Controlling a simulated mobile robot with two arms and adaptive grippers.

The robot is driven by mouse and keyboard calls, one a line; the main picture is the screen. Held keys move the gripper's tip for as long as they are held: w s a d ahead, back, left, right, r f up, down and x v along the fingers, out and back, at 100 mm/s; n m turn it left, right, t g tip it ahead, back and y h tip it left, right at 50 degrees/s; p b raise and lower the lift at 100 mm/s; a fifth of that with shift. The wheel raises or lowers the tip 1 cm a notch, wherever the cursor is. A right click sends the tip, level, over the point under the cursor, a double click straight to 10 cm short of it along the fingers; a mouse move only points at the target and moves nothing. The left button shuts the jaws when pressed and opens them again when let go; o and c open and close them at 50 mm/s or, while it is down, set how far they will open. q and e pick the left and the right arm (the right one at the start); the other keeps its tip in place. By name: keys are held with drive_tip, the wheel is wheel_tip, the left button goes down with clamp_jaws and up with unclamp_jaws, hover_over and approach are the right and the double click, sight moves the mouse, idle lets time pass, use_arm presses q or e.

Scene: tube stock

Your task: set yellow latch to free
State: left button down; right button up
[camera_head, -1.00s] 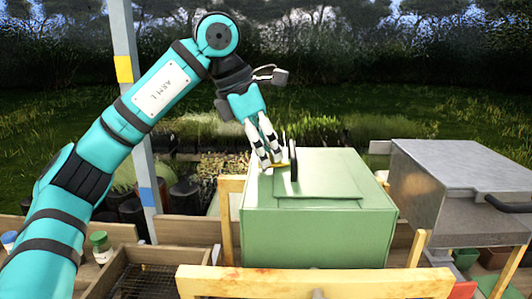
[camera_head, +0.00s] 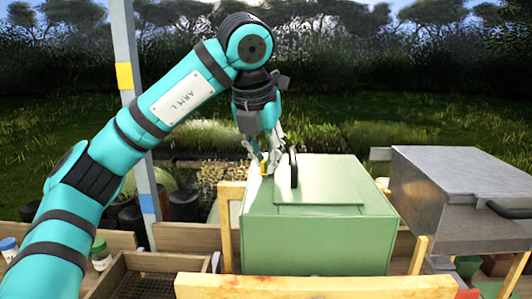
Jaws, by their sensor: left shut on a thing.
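The yellow latch (camera_head: 263,168) shows as a small yellow piece at the back left of the green box's (camera_head: 315,235) lid, next to a dark upright ring-like handle (camera_head: 293,168). My left gripper (camera_head: 268,165) points down and is shut on the yellow latch, its fingers hiding most of it. The latch's exact setting cannot be read from here. My right gripper is not in view.
A grey metal box (camera_head: 440,190) with a dark handle stands to the right. A wooden rail (camera_head: 310,288) crosses the front. A wooden tray with mesh (camera_head: 145,285) and small jars (camera_head: 101,254) lie at the left.

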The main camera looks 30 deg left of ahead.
use_arm(q)
drive_tip(key=shift+a+r+n+y+p, duration=0.1)
drive_tip(key=shift+n+y+p, duration=0.6)
drive_tip(key=shift+n, duration=0.9)
drive_tip(key=shift+g, duration=0.3)
drive_tip(key=c, duration=1.4)
unclamp_jaws()
drive_tip(key=shift+a, duration=0.1)
drive_tip(key=v, duration=1.1)
drive_tip(key=shift+s+r, duration=0.2)
drive_tip(key=shift+r, duration=0.2)
